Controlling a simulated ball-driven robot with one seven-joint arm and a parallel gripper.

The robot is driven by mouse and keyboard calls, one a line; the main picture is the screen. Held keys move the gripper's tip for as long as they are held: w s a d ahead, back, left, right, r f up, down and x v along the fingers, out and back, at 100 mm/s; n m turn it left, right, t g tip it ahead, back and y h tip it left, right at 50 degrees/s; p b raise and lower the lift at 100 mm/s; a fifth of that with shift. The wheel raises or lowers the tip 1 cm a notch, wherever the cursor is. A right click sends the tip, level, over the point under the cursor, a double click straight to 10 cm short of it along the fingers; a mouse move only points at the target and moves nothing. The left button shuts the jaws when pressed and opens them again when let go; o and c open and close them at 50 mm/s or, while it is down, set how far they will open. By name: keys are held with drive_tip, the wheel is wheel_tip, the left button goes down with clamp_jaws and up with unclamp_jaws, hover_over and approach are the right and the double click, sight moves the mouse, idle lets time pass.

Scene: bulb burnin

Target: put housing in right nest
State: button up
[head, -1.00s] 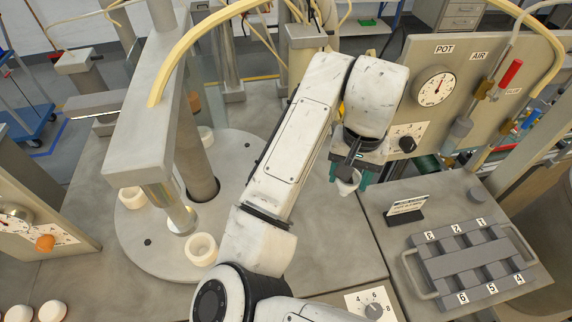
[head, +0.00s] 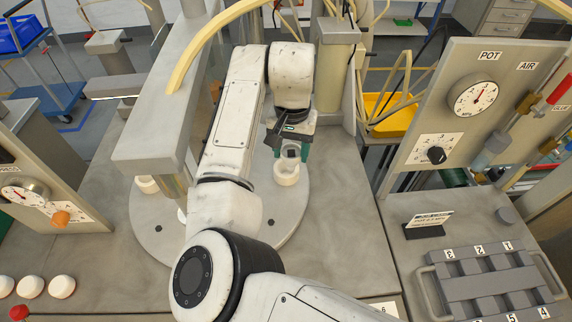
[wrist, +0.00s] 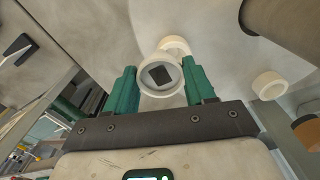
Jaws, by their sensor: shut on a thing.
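My gripper (head: 291,151) is over the right side of the round grey plate (head: 290,225). Its green fingers are shut on a small white cup-like housing, which shows in the wrist view (wrist: 161,86) with a dark square inside. The right nest (head: 286,174), a white ring on the plate, is just below the gripper. In the wrist view, the housing partly covers this nest (wrist: 175,44) and sits off its centre. I cannot tell the exact height gap; the housing looks above the ring, not seated.
Another white nest (head: 147,185) is at the plate's left, and my arm hides part of the plate. A grey press frame (head: 160,130) stands left of my arm. The POT and AIR panel (head: 450,110) and a slotted grey tray (head: 480,275) are at the right.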

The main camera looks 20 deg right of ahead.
sight(288, 152)
drive_tip(key=w+f+b, duration=0.2)
drive_tip(key=f+b, duration=0.1)
drive_tip(key=w+f+b, duration=0.1)
drive_tip(key=shift+d+f+b, duration=0.2)
drive_tip(key=shift+f+b, duration=0.05)
drive_tip(key=shift+b, duration=0.05)
drive_tip(key=shift+w+f+b, duration=0.4)
drive_tip(key=shift+w+b, duration=0.1)
drive_tip(key=shift+b, duration=0.15)
drive_tip(key=shift+w+d+f+b, duration=0.1)
drive_tip(key=shift+w+f+b, duration=0.15)
drive_tip(key=shift+f+b, duration=0.5)
wheel_tip(288, 152, down, 2)
drive_tip(key=b, duration=0.3)
drive_tip(key=o, duration=1)
drive_tip(key=shift+f, duration=0.1)
